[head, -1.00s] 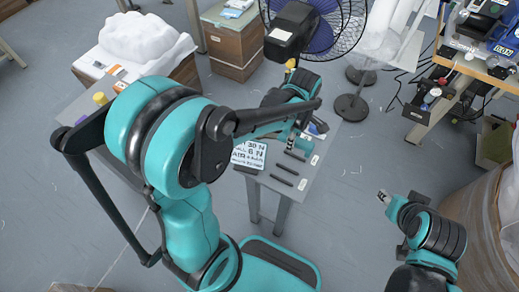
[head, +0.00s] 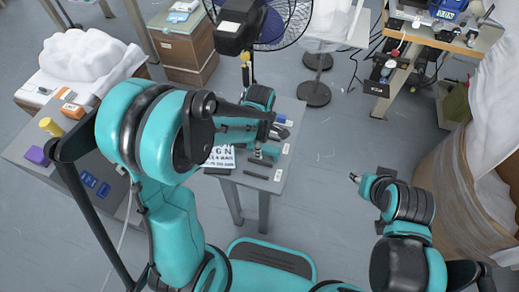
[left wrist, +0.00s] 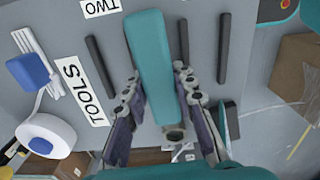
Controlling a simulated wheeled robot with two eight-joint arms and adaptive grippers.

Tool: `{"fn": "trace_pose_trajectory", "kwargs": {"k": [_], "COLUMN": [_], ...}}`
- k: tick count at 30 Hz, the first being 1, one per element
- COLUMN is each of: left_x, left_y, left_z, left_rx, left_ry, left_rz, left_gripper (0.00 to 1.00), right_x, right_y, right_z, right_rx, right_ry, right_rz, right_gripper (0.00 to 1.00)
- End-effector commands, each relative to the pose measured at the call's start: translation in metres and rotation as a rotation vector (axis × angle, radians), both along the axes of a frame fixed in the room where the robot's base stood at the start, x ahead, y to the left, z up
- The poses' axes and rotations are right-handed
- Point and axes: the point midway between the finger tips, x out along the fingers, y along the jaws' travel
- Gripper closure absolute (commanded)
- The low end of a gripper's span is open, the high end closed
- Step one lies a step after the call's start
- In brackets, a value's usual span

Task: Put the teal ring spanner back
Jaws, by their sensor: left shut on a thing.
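The teal ring spanner (left wrist: 155,60) shows large in the left wrist view as a long teal bar with a rounded far end. My left gripper (left wrist: 157,82) is shut on it, with one finger on each side. In the head view my left gripper (head: 263,155) is over the small grey table (head: 240,196). There the spanner is too small and covered to make out. Dark strips (left wrist: 97,65) lie on the tabletop on both sides of the spanner. My right gripper (head: 355,177) is off to the right, away from the table, its jaws too small to read.
A white lettered card (head: 220,157) lies on the small table. A fan (head: 270,22) stands behind the table. A large bin (head: 450,185) stands at right, with open floor between.

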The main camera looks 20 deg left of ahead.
Motion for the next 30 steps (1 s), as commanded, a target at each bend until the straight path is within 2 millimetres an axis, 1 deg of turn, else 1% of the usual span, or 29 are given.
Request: {"fn": "trace_pose_trajectory", "kwargs": {"k": [5,10,11,12,13,23,26,30], "left_x": [0.0,0.0,0.0,0.0,0.0,0.0,0.0,0.003], "left_y": [0.0,0.0,0.0,0.0,0.0,0.0,0.0,-0.002], "left_z": [0.001,-0.004,-0.003,-0.003,-0.002,-0.002,0.01,0.037], "left_rx": [0.0,0.0,0.0,0.0,0.0,0.0,0.0,0.0], "left_ry": [0.0,0.0,0.0,0.0,0.0,0.0,0.0,0.0], "left_rz": [0.0,0.0,0.0,0.0,0.0,0.0,0.0,-0.001], "left_gripper": [1.0,1.0,0.69,0.58,0.53,0.53,0.53,0.53], "right_x": [0.0,0.0,0.0,0.0,0.0,0.0,0.0,0.0], "right_y": [0.0,0.0,0.0,0.0,0.0,0.0,0.0,0.0], "right_z": [0.001,-0.003,-0.003,-0.002,-0.002,0.0,0.006,0.022], "right_rx": [0.0,0.0,0.0,0.0,0.0,0.0,0.0,0.0], "right_ry": [0.0,0.0,0.0,0.0,0.0,0.0,0.0,0.0], "right_rz": [0.0,0.0,0.0,0.0,0.0,0.0,0.0,0.0], "right_gripper": [0.6,0.6,0.6,0.6,0.6,0.6,0.6,0.6]}}
